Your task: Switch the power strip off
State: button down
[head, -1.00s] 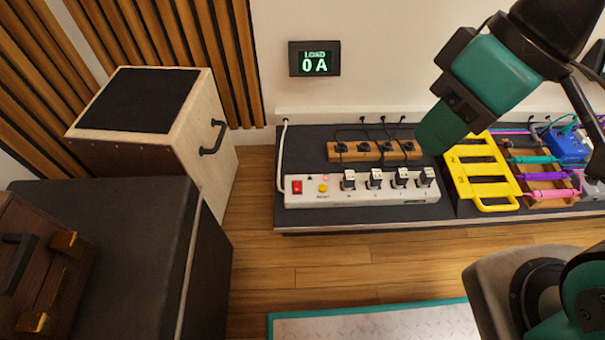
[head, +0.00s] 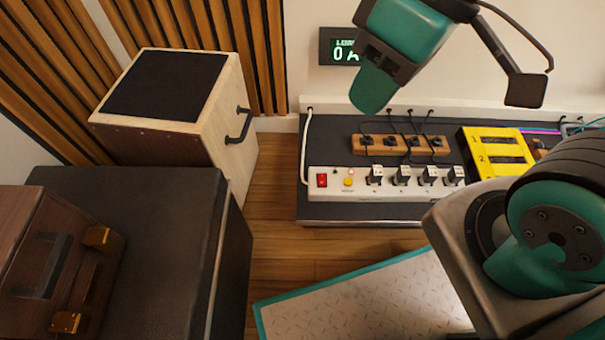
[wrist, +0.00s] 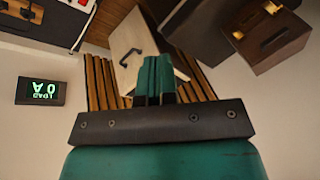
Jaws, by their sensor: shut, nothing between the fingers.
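The white power strip (head: 335,187) lies on a dark low platform against the wall. In the wrist view, part of the strip shows at the top left corner (wrist: 40,13). My gripper (head: 368,92) is above and behind the strip, in front of the wall display, touching nothing. Its teal fingers (wrist: 155,75) are together and empty in the wrist view.
A wooden rack (head: 400,145) with black plugs lies behind the strip. A yellow frame (head: 490,150) stands to the right. A wooden box drum (head: 215,120), a dark case (head: 215,215) and a brown box (head: 50,260) fill the left. Wood floor between is clear.

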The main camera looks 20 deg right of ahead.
jog(key=shift+a, duration=0.1)
jog(key=shift+w, duration=0.1)
jog(key=w+f+m+h+b, duration=0.2)
jog(key=w+f+m+b, duration=0.1)
jog(key=w+f+m, duration=1.25)
jog(key=w+d+f+m+h, duration=0.1)
jog(key=w+d+f+m, duration=0.1)
jog(key=f+m, duration=0.4)
jog(key=w+d+f+m+g+b, duration=0.1)
jog(key=f+m, duration=0.6)
jog(key=f, duration=0.7)
jog(key=shift+w+d+f+h, duration=0.25)
jog(key=shift+w+d+h, duration=0.15)
jog(key=shift+w+d, duration=0.55)
